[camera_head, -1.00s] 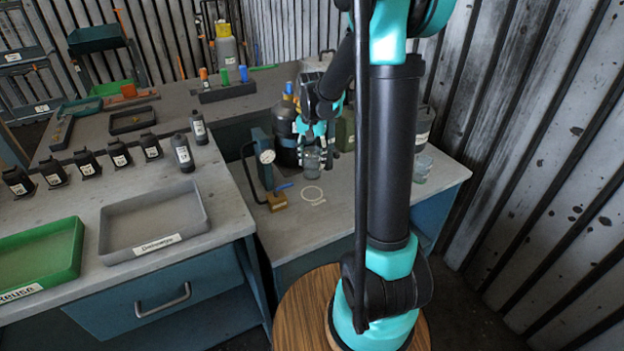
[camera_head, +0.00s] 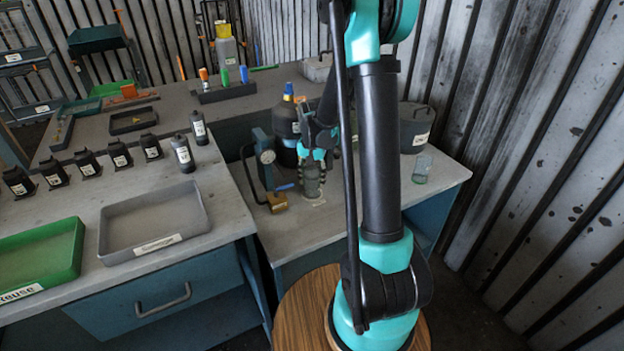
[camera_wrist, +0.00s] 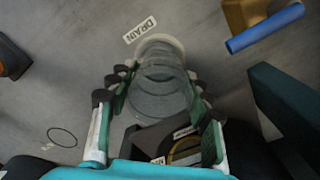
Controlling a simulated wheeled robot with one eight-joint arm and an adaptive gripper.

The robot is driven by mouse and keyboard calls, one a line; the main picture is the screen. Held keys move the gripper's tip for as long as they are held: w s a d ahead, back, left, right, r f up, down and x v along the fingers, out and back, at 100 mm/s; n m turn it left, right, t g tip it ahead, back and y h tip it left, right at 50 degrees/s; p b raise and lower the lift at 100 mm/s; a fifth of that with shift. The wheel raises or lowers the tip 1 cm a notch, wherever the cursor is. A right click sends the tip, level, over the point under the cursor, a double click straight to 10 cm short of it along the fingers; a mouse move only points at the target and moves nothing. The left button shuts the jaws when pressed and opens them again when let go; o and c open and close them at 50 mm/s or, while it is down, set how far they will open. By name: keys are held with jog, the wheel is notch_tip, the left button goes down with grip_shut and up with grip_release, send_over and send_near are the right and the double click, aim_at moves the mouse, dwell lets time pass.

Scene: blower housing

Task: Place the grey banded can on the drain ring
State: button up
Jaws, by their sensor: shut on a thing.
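The grey banded can (camera_head: 312,186) looks glassy and translucent in the wrist view (camera_wrist: 158,85). My gripper (camera_head: 313,165) is shut on it from above, with a finger on each side in the wrist view (camera_wrist: 155,85). The can looks roughly upright over the drain ring. The pale ring (camera_wrist: 162,40) shows only as an arc past the can's far end, beside the DRAIN label (camera_wrist: 140,29). The can hides most of the ring in the head view. I cannot tell whether its bottom touches the bench.
A gauge stand (camera_head: 265,160) and a brass block (camera_head: 277,202) with a blue bar stand close left of the can. A black bottle (camera_head: 286,125) is behind. A clear glass (camera_head: 422,168) and a grey lidded pot (camera_head: 415,130) stand right. The bench front is clear.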

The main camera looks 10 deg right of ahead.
jog(key=o, duration=1)
jog(key=shift+f, duration=0.1)
jog(key=shift+c, duration=0.2)
notch_tip(320, 180, up, 12)
jog(key=f, duration=0.1)
jog(key=s+d+f+n+t, duration=0.2)
jog(key=s, duration=0.9)
jog(key=s+d+f+n+t, duration=0.2)
jog(key=s+f+n, duration=0.1)
jog(key=s, duration=0.8)
